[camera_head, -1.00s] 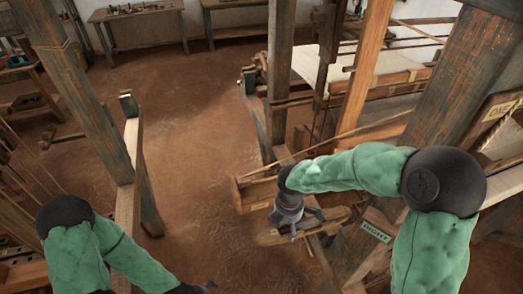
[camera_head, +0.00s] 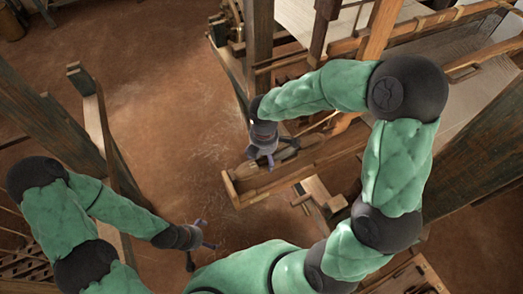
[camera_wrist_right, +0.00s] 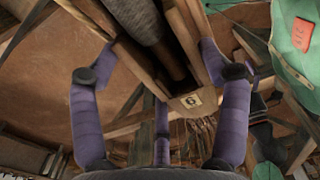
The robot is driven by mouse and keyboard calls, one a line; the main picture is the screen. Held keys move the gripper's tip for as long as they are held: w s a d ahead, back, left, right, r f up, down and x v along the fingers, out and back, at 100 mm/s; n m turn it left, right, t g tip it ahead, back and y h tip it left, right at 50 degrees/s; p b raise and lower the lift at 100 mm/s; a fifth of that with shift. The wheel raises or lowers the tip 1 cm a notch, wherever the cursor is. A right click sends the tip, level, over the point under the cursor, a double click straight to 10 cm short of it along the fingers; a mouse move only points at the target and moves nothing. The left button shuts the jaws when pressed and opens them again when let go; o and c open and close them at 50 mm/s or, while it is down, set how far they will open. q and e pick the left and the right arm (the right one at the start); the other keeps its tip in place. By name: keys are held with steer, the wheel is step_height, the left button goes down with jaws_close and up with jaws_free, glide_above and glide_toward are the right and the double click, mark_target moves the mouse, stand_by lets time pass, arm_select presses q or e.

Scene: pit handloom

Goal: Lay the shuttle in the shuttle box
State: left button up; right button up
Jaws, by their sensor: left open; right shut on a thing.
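The wooden shuttle (camera_head: 287,154) is long and narrow and lies along the open wooden shuttle box (camera_head: 230,188). My right gripper (camera_head: 262,160) reaches down from above and is shut on the shuttle, partly hiding it. I cannot tell whether the shuttle touches the box floor. My left gripper (camera_head: 200,243) is open and empty, low at the left of the box.
Loom posts and beams (camera_head: 258,35) stand just behind the box, with pale cloth (camera_head: 450,100) at the right. A wooden upright with a rail (camera_head: 95,120) is on the left. The brown floor (camera_head: 175,110) between them is clear.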

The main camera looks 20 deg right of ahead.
steer(key=shift+s+f+b, duration=0.1)
steer(key=shift+f+b, duration=0.3)
steer(key=shift+f, duration=0.05)
steer(key=shift+f+b, duration=0.5)
steer(key=shift+f, duration=0.1)
step_height(320, 180, down, 2)
steer(key=shift+f+b, duration=0.1)
steer(key=shift+b, duration=0.9)
steer(key=shift+f+b, duration=1.35)
steer(key=shift+f, duration=0.65)
steer(key=o, duration=1.4)
steer(key=shift+c, duration=0.2)
